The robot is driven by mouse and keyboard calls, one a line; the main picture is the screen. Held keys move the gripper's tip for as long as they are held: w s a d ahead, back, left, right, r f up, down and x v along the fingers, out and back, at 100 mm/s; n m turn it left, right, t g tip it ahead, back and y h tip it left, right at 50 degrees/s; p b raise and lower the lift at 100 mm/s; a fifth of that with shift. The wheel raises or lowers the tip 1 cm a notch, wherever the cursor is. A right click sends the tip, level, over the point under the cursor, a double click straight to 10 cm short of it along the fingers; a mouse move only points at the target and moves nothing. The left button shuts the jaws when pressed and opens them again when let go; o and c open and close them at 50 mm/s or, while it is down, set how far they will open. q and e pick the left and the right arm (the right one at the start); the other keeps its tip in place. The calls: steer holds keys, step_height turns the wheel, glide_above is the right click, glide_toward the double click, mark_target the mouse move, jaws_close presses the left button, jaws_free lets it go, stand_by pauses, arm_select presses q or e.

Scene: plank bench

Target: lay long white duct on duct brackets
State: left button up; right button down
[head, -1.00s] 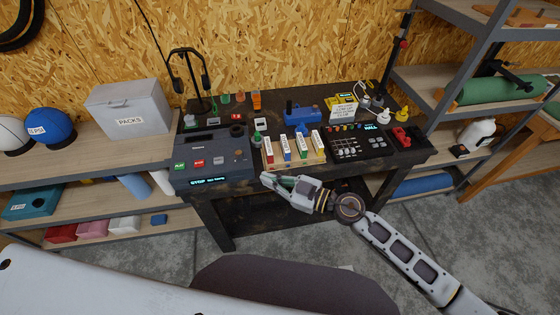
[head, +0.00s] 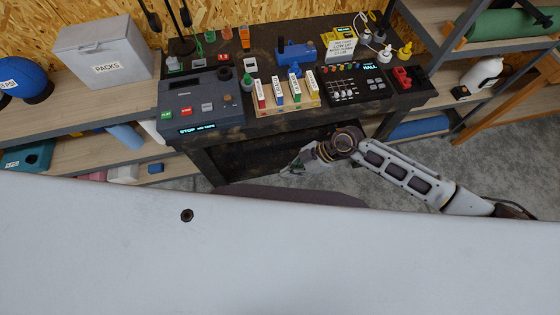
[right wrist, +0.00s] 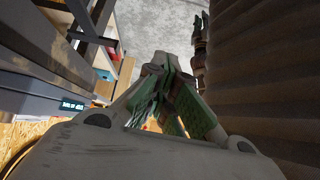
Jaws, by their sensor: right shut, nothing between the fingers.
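I cannot make out a long white duct or duct brackets for certain in either view. My right gripper (head: 288,170) is low in front of the dark bench (head: 235,130), below its front edge. In the right wrist view my right gripper (right wrist: 165,68) has its green-padded fingers together at the tips, with nothing held. A large pale surface fills the bottom of the head view, too close to identify.
The bench top carries a grey control box (head: 200,100), a rack of coloured cartons (head: 283,95), a blue tool (head: 296,52) and a black panel (head: 355,85). A grey PACKS box (head: 103,52) stands on the left shelf. Shelving with a green roll (head: 508,20) stands at right.

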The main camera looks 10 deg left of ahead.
steer(key=shift+d+f, duration=0.2)
steer(key=shift+d, duration=0.05)
steer(key=shift+w, duration=0.15)
steer(key=shift+w+a+f+b, duration=0.8)
steer(key=shift+w+b, duration=0.5)
steer(key=shift+w, duration=0.75)
steer(key=shift+w+a+f+b, duration=0.6)
steer(key=shift+w+f+b, duration=0.55)
steer(key=shift+w, duration=0.9)
steer(key=shift+w+a+f+b, duration=0.75)
steer(key=shift+w+b, duration=0.65)
steer(key=shift+w, duration=0.65)
steer(key=shift+f, duration=0.1)
